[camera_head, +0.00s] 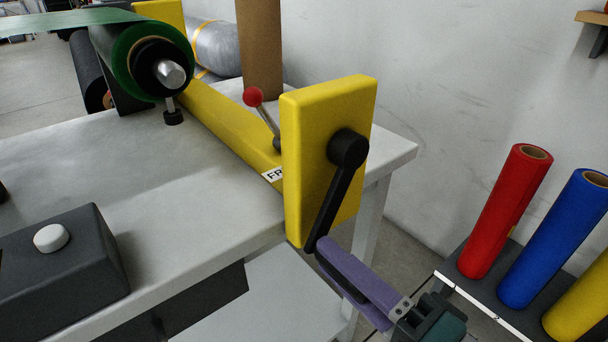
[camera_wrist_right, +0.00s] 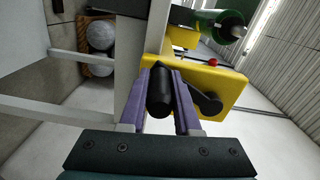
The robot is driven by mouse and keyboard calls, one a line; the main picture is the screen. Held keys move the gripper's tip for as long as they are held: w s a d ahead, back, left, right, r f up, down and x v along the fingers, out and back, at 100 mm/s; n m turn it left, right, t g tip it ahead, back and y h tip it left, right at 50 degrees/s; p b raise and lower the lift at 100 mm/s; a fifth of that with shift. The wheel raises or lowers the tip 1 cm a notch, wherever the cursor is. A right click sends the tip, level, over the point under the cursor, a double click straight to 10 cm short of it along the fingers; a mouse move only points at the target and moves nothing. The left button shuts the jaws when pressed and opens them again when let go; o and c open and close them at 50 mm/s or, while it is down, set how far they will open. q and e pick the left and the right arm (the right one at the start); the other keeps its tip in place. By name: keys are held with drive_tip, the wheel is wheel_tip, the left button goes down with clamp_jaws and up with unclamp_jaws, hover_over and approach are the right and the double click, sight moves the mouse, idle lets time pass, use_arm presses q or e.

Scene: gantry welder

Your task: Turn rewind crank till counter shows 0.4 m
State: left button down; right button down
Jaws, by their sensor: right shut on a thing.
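The black rewind crank (camera_head: 335,190) is mounted on the yellow end plate (camera_head: 305,165) at the table's right end. Its arm slants down and left from the hub. My right gripper (camera_head: 335,262), with purple fingers, is at the crank's lower end and is shut on the crank's handle. In the right wrist view the black handle (camera_wrist_right: 160,95) lies between the two purple fingers. The handle is mostly hidden by the fingers in the head view. No counter reading can be seen. My left gripper is not in view.
A red-knobbed lever (camera_head: 254,98) stands behind the plate. A green film roll (camera_head: 130,55) sits on a shaft at the back left. A dark box with a white button (camera_head: 50,238) is at the front left. Red (camera_head: 505,210) and blue (camera_head: 555,240) rolls stand right.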

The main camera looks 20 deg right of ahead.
drive_tip(key=s+a+r+m+p, duration=0.1)
drive_tip(key=a+r+m+p, duration=0.1)
drive_tip(key=a+r+m, duration=0.2)
drive_tip(key=m, duration=0.2)
drive_tip(key=shift+s+a+r+m, duration=0.25)
drive_tip(key=shift+s+r+m, duration=0.05)
drive_tip(key=shift+s+r, duration=0.1)
idle(0.3)
drive_tip(key=c, duration=0.9)
unclamp_jaws()
drive_tip(key=shift+o, duration=1.4)
drive_tip(key=shift+f, duration=0.1)
